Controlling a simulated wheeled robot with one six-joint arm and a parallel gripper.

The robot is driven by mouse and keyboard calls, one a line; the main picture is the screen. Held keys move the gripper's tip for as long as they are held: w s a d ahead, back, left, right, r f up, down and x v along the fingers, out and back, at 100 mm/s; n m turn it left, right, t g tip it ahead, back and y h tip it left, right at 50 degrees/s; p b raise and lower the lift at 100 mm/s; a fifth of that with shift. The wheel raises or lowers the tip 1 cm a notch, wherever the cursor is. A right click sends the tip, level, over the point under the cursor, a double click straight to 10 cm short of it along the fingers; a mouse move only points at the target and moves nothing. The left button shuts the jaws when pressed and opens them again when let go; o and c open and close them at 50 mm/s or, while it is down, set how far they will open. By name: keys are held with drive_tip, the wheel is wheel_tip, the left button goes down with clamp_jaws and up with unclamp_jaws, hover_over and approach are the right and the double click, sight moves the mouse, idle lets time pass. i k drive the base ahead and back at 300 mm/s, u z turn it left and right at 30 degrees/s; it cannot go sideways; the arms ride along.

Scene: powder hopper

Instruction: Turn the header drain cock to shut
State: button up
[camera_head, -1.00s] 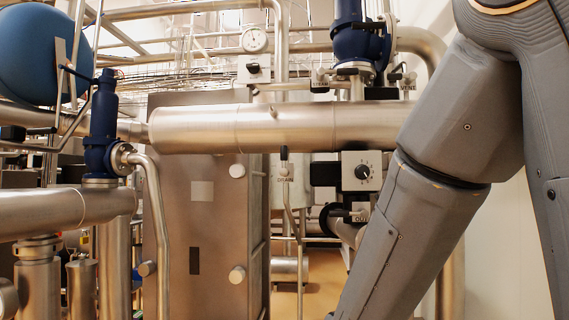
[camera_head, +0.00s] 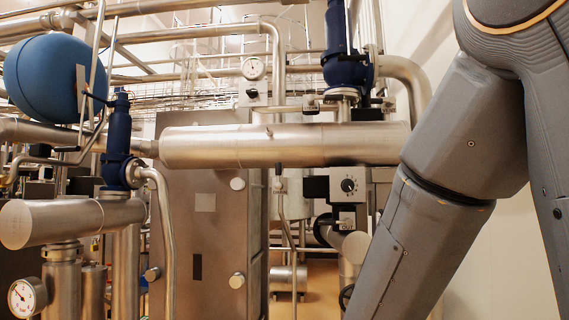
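The drain cock (camera_head: 279,181) hangs under the large horizontal steel header (camera_head: 290,146) in the middle of the view. It has a small black handle and a pale tag that seems to read DRAIN in the earlier frame. The handle looks roughly upright, in line with the thin pipe running down below it. My gripper is out of view; only my grey arm links show at the right, reaching down past the bottom edge. Nothing of mine is seen touching the cock.
A dial box (camera_head: 349,185) and an OUT-tagged valve (camera_head: 347,222) sit right of the cock. Smaller tagged valves (camera_head: 311,104) are above the header. A blue relief valve (camera_head: 119,140), a blue tank (camera_head: 55,78) and a pressure gauge (camera_head: 27,297) stand left. Some floor shows low centre.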

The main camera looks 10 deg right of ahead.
sight(279, 186)
drive_tip(key=u, duration=0.6)
drive_tip(key=i, duration=0.95)
drive_tip(key=z, duration=0.45)
